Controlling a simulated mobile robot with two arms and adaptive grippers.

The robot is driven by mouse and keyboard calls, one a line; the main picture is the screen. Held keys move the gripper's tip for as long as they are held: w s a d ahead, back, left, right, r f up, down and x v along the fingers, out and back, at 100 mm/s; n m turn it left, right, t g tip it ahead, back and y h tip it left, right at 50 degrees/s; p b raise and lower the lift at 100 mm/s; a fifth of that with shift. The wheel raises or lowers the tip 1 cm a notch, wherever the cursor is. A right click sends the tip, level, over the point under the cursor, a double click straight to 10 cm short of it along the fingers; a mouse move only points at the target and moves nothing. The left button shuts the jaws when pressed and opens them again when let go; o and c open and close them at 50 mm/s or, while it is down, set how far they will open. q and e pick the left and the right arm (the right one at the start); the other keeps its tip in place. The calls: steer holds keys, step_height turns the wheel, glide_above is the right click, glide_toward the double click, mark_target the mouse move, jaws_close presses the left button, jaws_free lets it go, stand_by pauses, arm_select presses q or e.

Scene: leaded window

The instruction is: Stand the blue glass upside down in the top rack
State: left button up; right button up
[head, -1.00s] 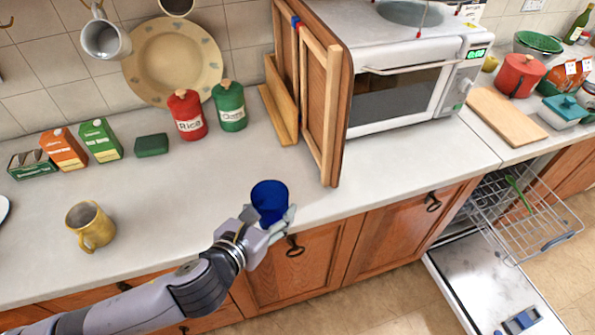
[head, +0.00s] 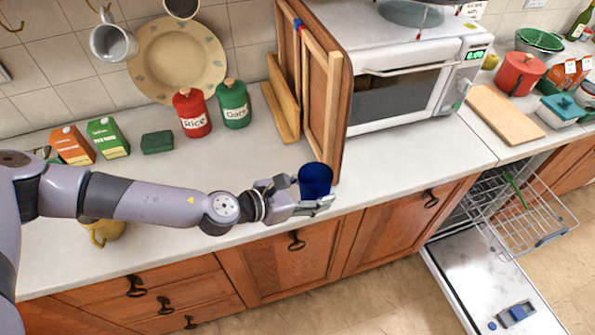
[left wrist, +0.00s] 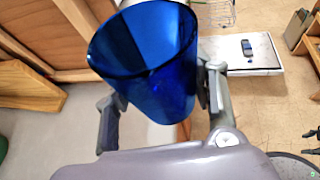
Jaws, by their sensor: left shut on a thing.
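The blue glass (head: 315,180) is upright, mouth up, above the front part of the counter in the head view. My left gripper (head: 308,195) is shut on it, with fingers on both sides. In the left wrist view the glass (left wrist: 150,65) fills the space between the fingers of the left gripper (left wrist: 158,95). The top rack (head: 535,215) is pulled out of the open dishwasher at the right, well away from the glass. A green utensil (head: 515,188) lies in it. My right gripper is not in view.
The dishwasher door (head: 480,285) is folded down below the rack. Upright wooden boards (head: 325,100) stand close behind the glass, beside the microwave (head: 400,80). A yellow mug (head: 103,232) is partly hidden by my left arm. The counter right of the glass is clear.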

arm_select(q)
steer(key=shift+w+f+m+g+h, duration=0.15)
steer(key=shift+w+m+g+h, duration=0.15)
steer(key=shift+w+m+g, duration=0.25)
steer(key=shift+w+a+f+m+g+p, duration=0.4)
steer(key=shift+w+a+g+p, duration=0.15)
steer(key=shift+w+p, duration=0.15)
steer(key=shift+m+g+h, duration=0.4)
steer(key=shift+m, duration=0.05)
steer(key=shift+w+a+f+b, duration=0.45)
steer(key=shift+f+b, duration=0.25)
steer(key=shift+f, duration=0.35)
steer(key=shift+w+a+f+b, duration=0.4)
steer(key=shift+f+b, duration=0.3)
steer(key=shift+f, duration=0.3)
steer(key=shift+w+a+f+b, duration=0.35)
steer(key=shift+w+f+b, duration=0.25)
steer(key=shift+f, duration=0.45)
steer(key=shift+s+f+b, duration=0.1)
steer(key=shift+f+b, duration=0.45)
steer(key=shift+b, duration=0.05)
steer(key=o, duration=1.5)
